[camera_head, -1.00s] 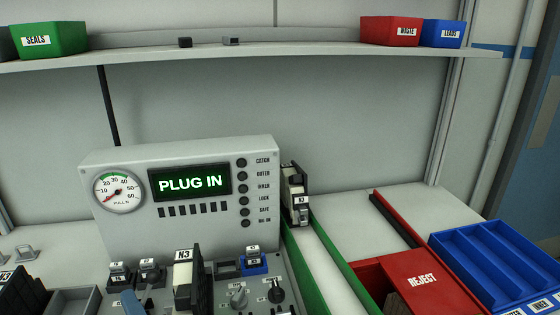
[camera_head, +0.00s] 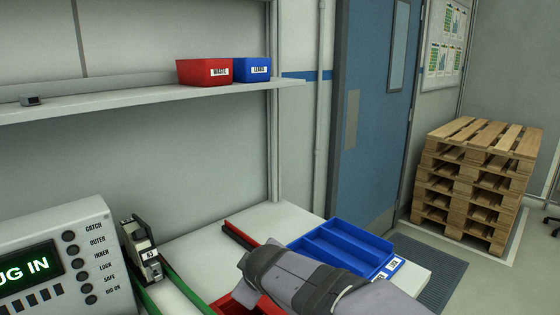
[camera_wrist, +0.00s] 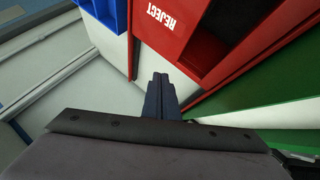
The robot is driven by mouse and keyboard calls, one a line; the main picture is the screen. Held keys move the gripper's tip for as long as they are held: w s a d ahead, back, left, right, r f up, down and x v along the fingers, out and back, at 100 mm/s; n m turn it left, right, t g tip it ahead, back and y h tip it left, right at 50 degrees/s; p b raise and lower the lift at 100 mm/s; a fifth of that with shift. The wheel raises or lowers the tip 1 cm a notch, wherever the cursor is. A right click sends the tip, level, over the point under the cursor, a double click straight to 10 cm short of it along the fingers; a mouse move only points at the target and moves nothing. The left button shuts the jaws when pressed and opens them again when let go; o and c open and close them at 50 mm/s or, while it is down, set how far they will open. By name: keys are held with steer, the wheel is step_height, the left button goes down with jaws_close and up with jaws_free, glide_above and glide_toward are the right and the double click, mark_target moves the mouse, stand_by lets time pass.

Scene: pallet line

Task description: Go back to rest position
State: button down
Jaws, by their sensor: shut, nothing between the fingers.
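My gripper (camera_wrist: 160,98) shows in the wrist view, its two dark fingers together with nothing between them. It points down over the bench, close to the red REJECT bin (camera_wrist: 185,32). In the head view my arm crosses the lower right, in front of the red bin (camera_head: 232,303) and part of the blue divided tray (camera_head: 340,238). The fingers are hidden there.
The tester panel (camera_head: 60,250) stands at the left with its display partly cut off. A dark and white device (camera_head: 142,250) stands beside it at a green rail. Red WASTE and blue LEADS bins (camera_head: 252,70) sit on the shelf. Stacked pallets (camera_head: 475,185) stand beyond the blue door (camera_head: 370,120).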

steer(key=d+r+m+g+h, duration=0.15)
steer(key=d+m+h, duration=0.45)
steer(key=d, duration=1.4)
steer(key=s+f+g, duration=0.1)
steer(key=s+f, duration=0.2)
steer(key=f, duration=0.1)
steer(key=s+d+f+m+g+y+b, duration=0.1)
steer(key=s+f, duration=0.2)
steer(key=f, duration=0.1)
steer(key=s+d+f+m+g, duration=0.1)
steer(key=s+f, duration=0.3)
steer(key=shift+d+g+b, duration=0.2)
steer(key=shift+g+b, duration=0.05)
steer(key=shift+b, duration=0.15)
steer(key=s+f+m+g+y+b, duration=0.1)
steer(key=s+f+m+g, duration=0.1)
steer(key=s+f, duration=0.5)
steer(key=s+f+m+g+y+b, duration=0.15)
steer(key=s+f, duration=0.25)
steer(key=s, duration=0.5)
step_height(320, 180, up, 14)
steer(key=p, duration=1.4)
steer(key=shift+f+m+p, duration=0.15)
steer(key=shift+m+p, duration=0.15)
steer(key=shift+m, duration=0.15)
steer(key=shift+a+g, duration=0.1)
steer(key=shift+g, duration=0.15)
